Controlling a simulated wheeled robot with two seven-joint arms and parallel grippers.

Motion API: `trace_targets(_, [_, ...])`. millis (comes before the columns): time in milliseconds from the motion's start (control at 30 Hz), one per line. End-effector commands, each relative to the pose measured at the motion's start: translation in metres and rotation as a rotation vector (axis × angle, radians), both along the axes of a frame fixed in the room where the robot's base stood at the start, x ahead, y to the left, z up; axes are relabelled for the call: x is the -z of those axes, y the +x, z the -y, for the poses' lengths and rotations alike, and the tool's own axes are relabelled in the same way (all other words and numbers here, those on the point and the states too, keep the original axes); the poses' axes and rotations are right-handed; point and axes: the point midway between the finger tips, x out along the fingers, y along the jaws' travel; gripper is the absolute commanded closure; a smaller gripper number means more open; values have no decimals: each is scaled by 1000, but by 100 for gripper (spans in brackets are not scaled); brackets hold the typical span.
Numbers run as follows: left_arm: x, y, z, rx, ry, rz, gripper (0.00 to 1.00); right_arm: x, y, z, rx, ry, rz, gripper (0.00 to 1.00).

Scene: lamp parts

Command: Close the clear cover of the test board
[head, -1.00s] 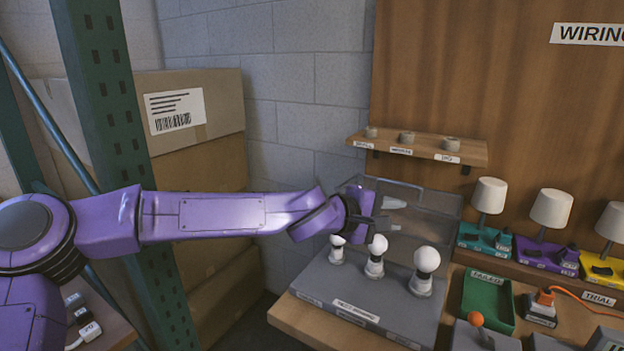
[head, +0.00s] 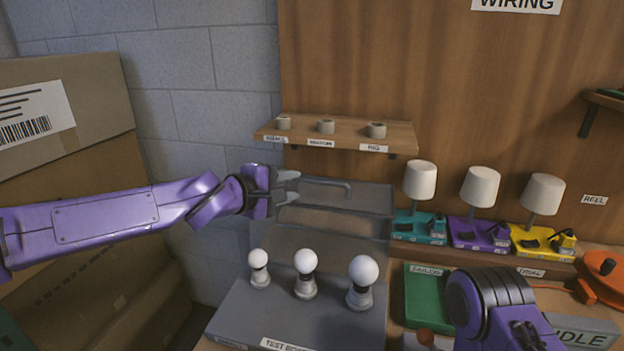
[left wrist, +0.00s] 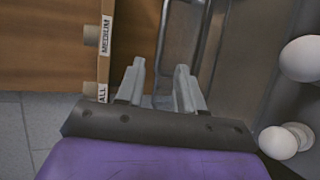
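The test board (head: 235,309) is a grey box with three white bulbs on top. Its clear cover (head: 375,200) stands open, tilted up behind the bulbs, with a bar handle (head: 325,183) along its upper edge. My left gripper (head: 290,187) is open and empty at the cover's upper left, close to the handle's left end; I cannot tell if it touches. In the left wrist view, the two parted fingers (left wrist: 158,84) point toward the cover's handle (left wrist: 166,35). My right gripper is not in view; part of my right arm shows at the lower right.
A wooden shelf (head: 258,137) with several small round parts sits above the cover. Several small lamps (head: 480,190) and a green tray (head: 424,290) are to the right. Cardboard boxes (head: 85,115) stand at the left.

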Motion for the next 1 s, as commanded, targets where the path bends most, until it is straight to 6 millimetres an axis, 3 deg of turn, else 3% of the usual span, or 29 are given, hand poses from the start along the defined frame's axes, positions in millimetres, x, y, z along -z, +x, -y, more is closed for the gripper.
trace_targets(100, [11, 22, 26, 10, 2, -5, 63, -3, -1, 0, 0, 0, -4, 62])
trace_targets(300, [20, 49, 51, 9, 1, -5, 63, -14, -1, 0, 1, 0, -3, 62])
trace_targets(667, [26, 58, 57, 6, 0, -3, 63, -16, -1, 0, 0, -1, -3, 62])
trace_targets(700, [26, 57, 57, 6, 1, -4, 66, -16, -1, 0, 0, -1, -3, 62])
trace_targets(800, [26, 57, 56, 6, 1, -4, 99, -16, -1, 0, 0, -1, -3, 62])
trace_targets(1000, [26, 57, 55, 5, 1, -3, 100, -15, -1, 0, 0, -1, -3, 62])
